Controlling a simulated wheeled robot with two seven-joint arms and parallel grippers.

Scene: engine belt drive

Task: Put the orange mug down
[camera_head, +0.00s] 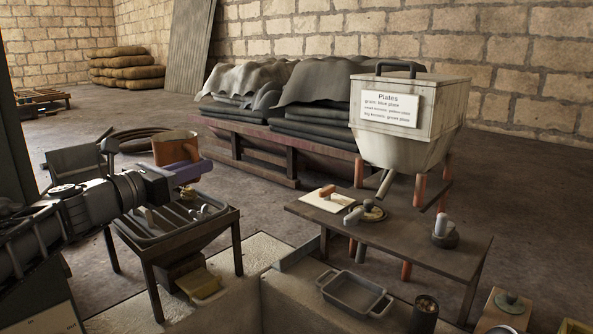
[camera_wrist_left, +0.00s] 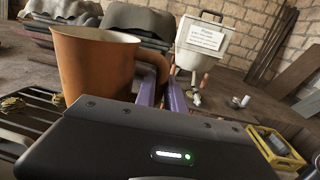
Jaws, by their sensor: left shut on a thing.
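The orange mug (camera_head: 175,148) is held upright in the air, above the far side of the dark metal sink-like table (camera_head: 232,220). My left gripper (camera_head: 192,166), with purple fingers, is shut on its handle. The mug also fills the upper left of the left wrist view (camera_wrist_left: 95,68), with its handle (camera_wrist_left: 158,62) between the two fingers (camera_wrist_left: 160,92). The inside of the mug is mostly hidden. My right gripper is not in view.
A low wooden table (camera_head: 400,238) with several small tools stands to the right. A white hopper labelled Plates (camera_head: 405,140) stands behind it. A grey tray (camera_head: 352,294) sits in front. Covered stacks (camera_head: 310,125) lie behind, with open floor between.

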